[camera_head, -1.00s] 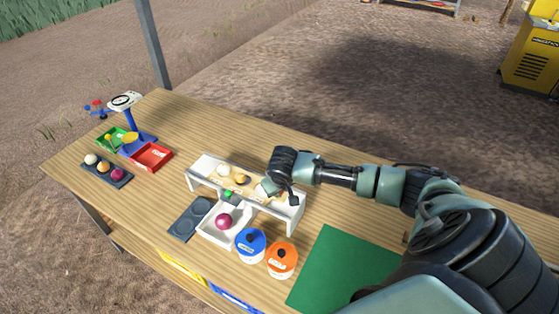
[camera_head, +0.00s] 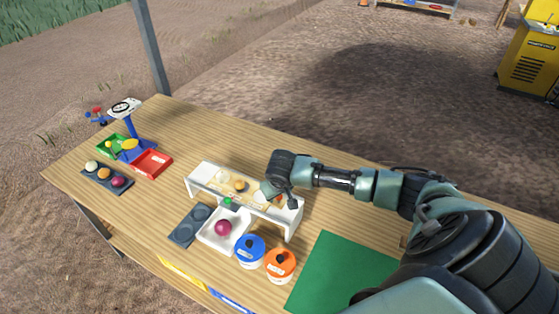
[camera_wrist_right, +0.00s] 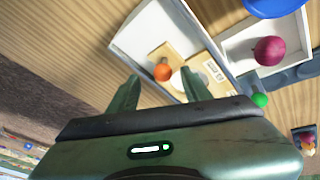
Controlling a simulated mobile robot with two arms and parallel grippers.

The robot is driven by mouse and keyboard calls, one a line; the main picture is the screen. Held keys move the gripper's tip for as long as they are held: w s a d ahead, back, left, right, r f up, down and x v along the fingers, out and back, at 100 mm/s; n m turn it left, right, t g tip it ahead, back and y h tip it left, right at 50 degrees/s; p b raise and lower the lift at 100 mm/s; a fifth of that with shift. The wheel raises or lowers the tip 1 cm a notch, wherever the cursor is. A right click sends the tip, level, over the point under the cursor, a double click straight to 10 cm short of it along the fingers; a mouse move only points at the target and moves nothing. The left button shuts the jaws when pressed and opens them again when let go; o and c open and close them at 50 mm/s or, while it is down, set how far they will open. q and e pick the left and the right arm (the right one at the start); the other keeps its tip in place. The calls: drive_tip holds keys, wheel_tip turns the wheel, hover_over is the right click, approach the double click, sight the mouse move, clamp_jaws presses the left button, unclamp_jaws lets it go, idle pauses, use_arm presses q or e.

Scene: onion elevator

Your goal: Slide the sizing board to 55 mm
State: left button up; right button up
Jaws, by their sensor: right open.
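The white sizing rack (camera_head: 200,187) stands mid-table, with a light wooden board (camera_wrist_right: 185,50) inside it. A small green knob (camera_head: 227,201) sits at the rack's front edge; it also shows in the right wrist view (camera_wrist_right: 259,100), just right of the fingers. An orange onion (camera_head: 239,185) is at the board, seen between my fingers in the wrist view. My right gripper (camera_head: 272,193) is open over the rack's right part, its fingers (camera_wrist_right: 160,76) apart, and appears to hold nothing. Size marks are too small to read. My left gripper is out of view.
A green mat (camera_head: 335,270) lies right.

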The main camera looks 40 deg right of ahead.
drive_tip(key=shift+r+p, duration=1.35)
drive_tip(key=shift+r, duration=0.8)
